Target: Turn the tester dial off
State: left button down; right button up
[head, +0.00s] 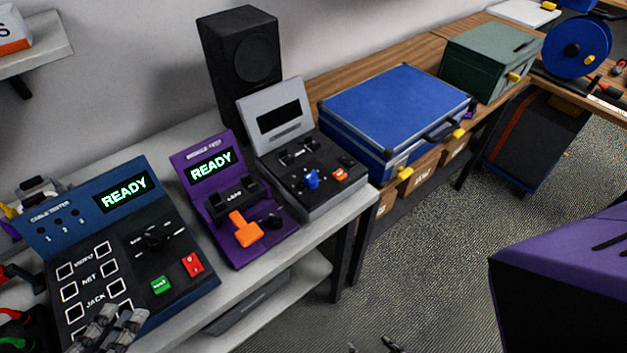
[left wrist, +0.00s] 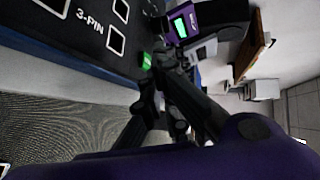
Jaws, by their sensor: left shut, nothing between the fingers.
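The blue cable tester (head: 85,205) stands at the left of the bench, its screen lit with READY. Its black dial (head: 156,237) sits on the dark panel under the screen, above a green button (head: 160,286) and a red switch (head: 193,264). My left gripper (head: 122,318) is shut and empty over the tester's front edge, below and left of the dial and apart from it. In the left wrist view the gripper (left wrist: 158,65) is near the green button (left wrist: 146,61); I cannot make out the dial there. Dark tips at the bottom edge look like my right gripper (head: 372,346), mostly cut off.
A purple tester (head: 205,210) with an orange lever and a grey unit (head: 325,190) with a blank screen stand to the right. A black speaker (head: 240,60) is behind them. A blue case (head: 395,105) and a green box (head: 490,60) stand farther right. Floor lies open in front.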

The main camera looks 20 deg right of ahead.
aim_at(167, 262)
pick_arm(q)
jog(key=x, duration=0.4)
jog(key=p+x, duration=0.1)
jog(key=x, duration=0.3)
jog(key=r+x, duration=0.1)
jog(key=x, duration=0.2)
jog(key=shift+w+d, duration=0.25)
jog(key=shift+w, duration=0.3)
jog(key=shift+w+d+f+p, duration=0.1)
jog(key=shift+w+d+p, duration=0.05)
jog(key=shift+w+p, duration=0.2)
jog(key=shift+w+d+f, duration=0.15)
jog(key=shift+w+d, duration=0.05)
jog(key=shift+w, duration=0.05)
pick_arm(e)
jog(key=shift+a+r, duration=0.5)
jog(key=shift+r, duration=0.1)
pick_arm(q)
jog(key=shift+w, duration=0.2)
pick_arm(e)
jog(key=shift+a+r, duration=0.1)
jog(key=shift+a, duration=0.1)
